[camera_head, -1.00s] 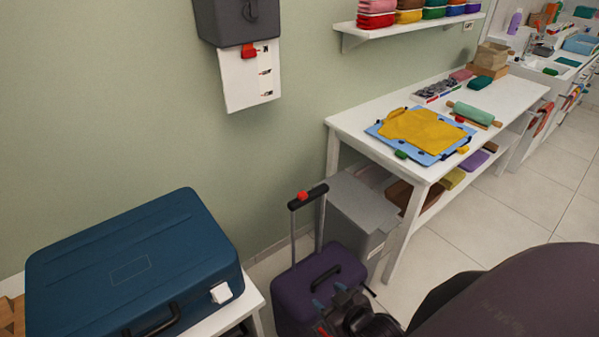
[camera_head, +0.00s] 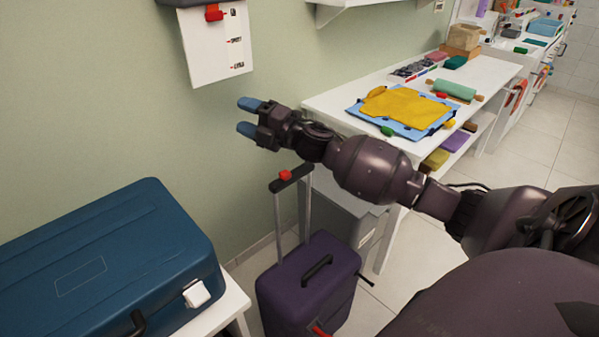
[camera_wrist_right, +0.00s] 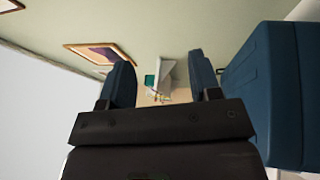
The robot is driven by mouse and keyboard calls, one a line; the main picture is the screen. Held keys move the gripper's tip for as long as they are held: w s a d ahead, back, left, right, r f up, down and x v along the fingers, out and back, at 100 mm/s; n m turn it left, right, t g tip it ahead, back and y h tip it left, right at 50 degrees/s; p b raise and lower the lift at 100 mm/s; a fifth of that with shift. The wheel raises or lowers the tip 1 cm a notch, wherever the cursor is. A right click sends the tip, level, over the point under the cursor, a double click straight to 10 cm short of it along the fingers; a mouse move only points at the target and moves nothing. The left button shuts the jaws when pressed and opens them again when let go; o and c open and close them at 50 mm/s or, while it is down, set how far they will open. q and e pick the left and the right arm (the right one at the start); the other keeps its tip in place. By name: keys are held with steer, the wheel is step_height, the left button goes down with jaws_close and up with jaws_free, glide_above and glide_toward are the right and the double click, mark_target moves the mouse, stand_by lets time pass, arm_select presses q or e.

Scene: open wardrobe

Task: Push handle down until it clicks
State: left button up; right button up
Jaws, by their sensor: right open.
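A purple suitcase (camera_head: 305,287) stands upright on the floor in the head view. Its telescopic handle (camera_head: 292,178) is extended upward on two grey rods, with a black grip and a red button (camera_head: 285,175) on top. My right gripper (camera_head: 247,116) is open and empty, above and a little left of the handle, with its blue fingers pointing left toward the wall. The handle does not show in the right wrist view, where both fingers stand apart (camera_wrist_right: 160,62). My left gripper is not in view.
A large blue case (camera_head: 105,265) lies on a white stand at left; it also shows in the right wrist view (camera_wrist_right: 285,95). A white table (camera_head: 335,103) with a yellow cloth is behind my right arm. A grey bin (camera_head: 345,205) stands beside the suitcase.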

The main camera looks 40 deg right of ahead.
steer(key=w+r+n+g+y+b, duration=0.2)
steer(key=w+n+g+y, duration=0.15)
steer(key=n, duration=0.55)
steer(key=n+g+h+b, duration=0.2)
steer(key=n+g+h, duration=0.7)
steer(key=n+g, duration=0.95)
glide_toward(304, 165)
steer(key=shift+s+n+t, duration=1.55)
steer(key=shift+s+t, duration=0.15)
steer(key=shift+t, duration=0.2)
steer(key=x, duration=0.7)
steer(key=shift+a+f, duration=0.15)
steer(key=shift+f, duration=0.05)
steer(key=shift+x, duration=0.9)
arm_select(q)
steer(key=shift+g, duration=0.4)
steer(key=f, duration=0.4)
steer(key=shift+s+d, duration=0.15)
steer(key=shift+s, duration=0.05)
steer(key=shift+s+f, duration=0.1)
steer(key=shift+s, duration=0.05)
arm_select(e)
steer(key=shift+c, duration=0.4)
